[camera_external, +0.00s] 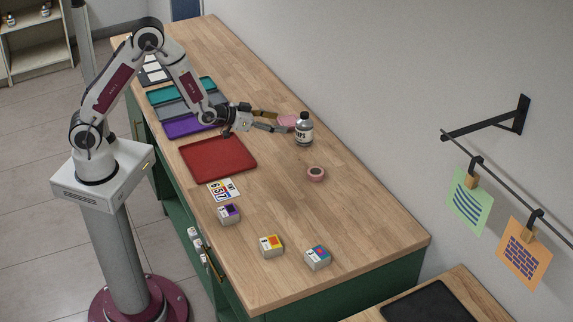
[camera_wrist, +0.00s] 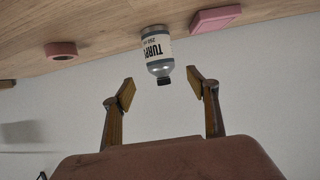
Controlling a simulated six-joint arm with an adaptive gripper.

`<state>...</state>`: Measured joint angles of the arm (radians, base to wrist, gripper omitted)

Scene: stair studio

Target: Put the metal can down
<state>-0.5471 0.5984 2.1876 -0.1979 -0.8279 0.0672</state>
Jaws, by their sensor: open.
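The metal can (camera_external: 304,131) is grey with a black cap and a pale label that reads "TURPS". It stands upright on the wooden bench, and it also shows in the wrist view (camera_wrist: 157,52), where the picture is upside down. My gripper (camera_external: 283,122) is open and empty, with its fingers pointing toward the can from the left. In the wrist view, the can appears beyond and between the spread fingertips (camera_wrist: 161,89), with its cap nearest them. No finger visibly grips it.
A pink block (camera_external: 287,120) lies beside the can, and a pink ring (camera_external: 316,174) lies nearer the front. A red tray (camera_external: 218,158), more trays and a number card (camera_external: 224,190) line the left. Small boxes (camera_external: 271,246) stand at the front. Bench (camera_external: 345,225) right of them is clear.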

